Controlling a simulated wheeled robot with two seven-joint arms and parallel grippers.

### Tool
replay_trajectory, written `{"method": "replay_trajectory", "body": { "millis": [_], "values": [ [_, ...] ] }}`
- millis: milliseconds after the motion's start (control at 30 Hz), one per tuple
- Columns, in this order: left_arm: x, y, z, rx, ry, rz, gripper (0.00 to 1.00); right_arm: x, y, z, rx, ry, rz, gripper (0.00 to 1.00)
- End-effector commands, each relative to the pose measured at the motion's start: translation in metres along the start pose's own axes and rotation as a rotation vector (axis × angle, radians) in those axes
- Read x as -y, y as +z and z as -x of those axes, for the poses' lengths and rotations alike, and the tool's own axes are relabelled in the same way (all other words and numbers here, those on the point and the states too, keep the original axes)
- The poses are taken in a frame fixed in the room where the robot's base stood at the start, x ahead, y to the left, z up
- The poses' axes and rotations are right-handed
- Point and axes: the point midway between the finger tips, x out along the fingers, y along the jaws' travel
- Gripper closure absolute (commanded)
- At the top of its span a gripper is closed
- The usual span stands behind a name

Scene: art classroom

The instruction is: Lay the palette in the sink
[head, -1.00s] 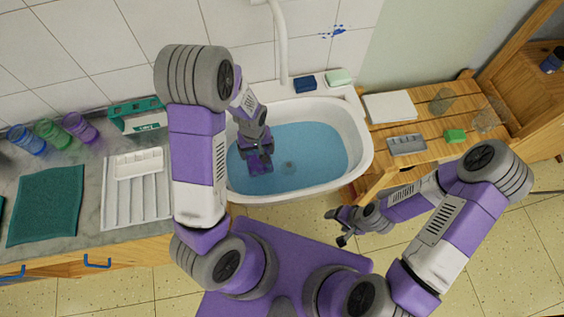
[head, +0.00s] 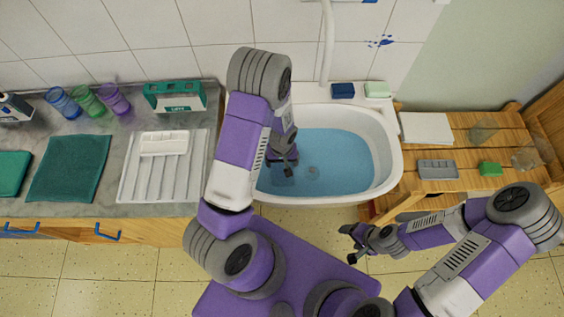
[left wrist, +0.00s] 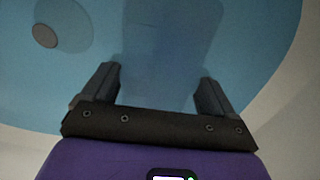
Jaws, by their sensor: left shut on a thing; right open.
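My left gripper (head: 286,166) reaches down into the sink (head: 388,165) at its left part, above the blue basin floor. In the left wrist view its two fingers (left wrist: 158,92) stand apart around a faint, see-through bluish sheet (left wrist: 168,45), which appears to be the palette. Its outline is hard to tell from the basin and shadow. In the head view a darker patch below the gripper may be the palette or its shadow. I cannot tell whether it touches the floor. My right gripper (head: 352,243) is open and empty, in front of the sink's right side.
The drain (head: 312,172) is right of the left gripper. A blue sponge (head: 343,90) and pale green soap (head: 377,90) sit on the back rim. A drainboard (head: 190,180) with a white tray (head: 164,143) is left. A wooden table (head: 460,150) stands right, with a grey tray (head: 437,169).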

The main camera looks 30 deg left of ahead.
Motion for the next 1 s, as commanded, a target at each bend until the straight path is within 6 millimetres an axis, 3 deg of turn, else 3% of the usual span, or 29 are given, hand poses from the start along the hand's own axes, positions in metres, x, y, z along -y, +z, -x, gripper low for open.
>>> {"method": "replay_trajectory", "body": {
  "millis": [100, 133, 200, 567, 1000],
  "values": [
    [0.000, 0.000, -0.005, 0.000, 0.000, 0.000, 0.44, -0.002, 0.000, -0.004, 0.000, 0.000, 0.000, 0.30],
    [0.000, 0.000, -0.004, 0.000, -0.001, 0.001, 0.09, -0.001, 0.000, -0.003, 0.000, 0.000, 0.000, 0.30],
    [0.000, 0.000, -0.003, 0.001, -0.001, 0.000, 0.00, -0.001, 0.000, -0.003, 0.000, 0.000, 0.000, 0.30],
    [0.000, -0.001, 0.008, -0.002, 0.001, 0.000, 0.00, 0.001, 0.000, 0.003, 0.000, 0.000, 0.000, 0.30],
    [-0.001, 0.000, 0.098, -0.002, 0.002, -0.001, 0.00, 0.009, 0.001, 0.025, 0.000, 0.000, 0.000, 0.30]
  ]
}}
